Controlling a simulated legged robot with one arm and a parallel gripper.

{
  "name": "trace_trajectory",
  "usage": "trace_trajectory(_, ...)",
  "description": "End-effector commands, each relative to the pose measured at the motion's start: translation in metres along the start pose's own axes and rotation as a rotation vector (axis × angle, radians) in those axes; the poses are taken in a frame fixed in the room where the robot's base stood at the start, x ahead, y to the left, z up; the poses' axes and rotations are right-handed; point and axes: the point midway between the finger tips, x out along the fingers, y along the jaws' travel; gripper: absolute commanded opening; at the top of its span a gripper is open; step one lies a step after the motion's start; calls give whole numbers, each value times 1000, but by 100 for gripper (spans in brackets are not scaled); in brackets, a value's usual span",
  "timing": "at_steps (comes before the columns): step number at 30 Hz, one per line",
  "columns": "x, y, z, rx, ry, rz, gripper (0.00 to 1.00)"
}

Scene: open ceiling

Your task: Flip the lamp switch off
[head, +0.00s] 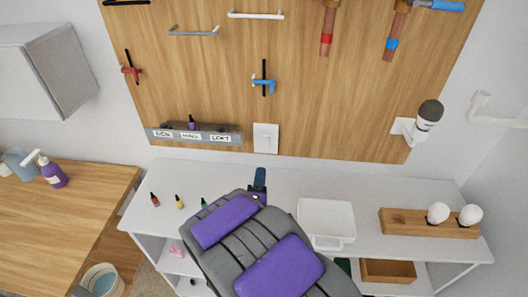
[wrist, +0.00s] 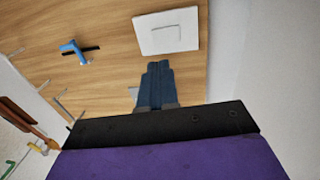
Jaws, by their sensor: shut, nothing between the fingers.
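The lamp switch (head: 265,138) is a white wall plate with a rocker, low on the wooden board. It also shows in the wrist view (wrist: 166,32), at the upper middle, and nothing covers it there. My gripper (head: 259,175) points toward the board and appears just below the switch in the head view. In the wrist view its fingers (wrist: 157,68) are together and empty, with a visible gap in the picture between the tips and the plate. A wall lamp (head: 425,118) with a white base and dark bulb is at the board's lower right.
A labelled grey rack (head: 193,136) is left of the switch. A blue valve handle (head: 264,84) is above it. The white table (head: 388,190) carries small bottles, a white bin (head: 326,221) and a wooden bulb holder (head: 430,223). My arm covers the table's middle.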

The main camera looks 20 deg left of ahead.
Motion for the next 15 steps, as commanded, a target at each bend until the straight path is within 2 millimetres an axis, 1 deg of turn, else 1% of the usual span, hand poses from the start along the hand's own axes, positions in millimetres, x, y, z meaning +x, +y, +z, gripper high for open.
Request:
trace_trajectory(1, 7, 0, 1, 1, -4, 4, 0)
trace_trajectory(8, 39, -1, 2, -1, -4, 4, 0)
trace_trajectory(15, 82, -1, 2, 1, -4, 4, 0)
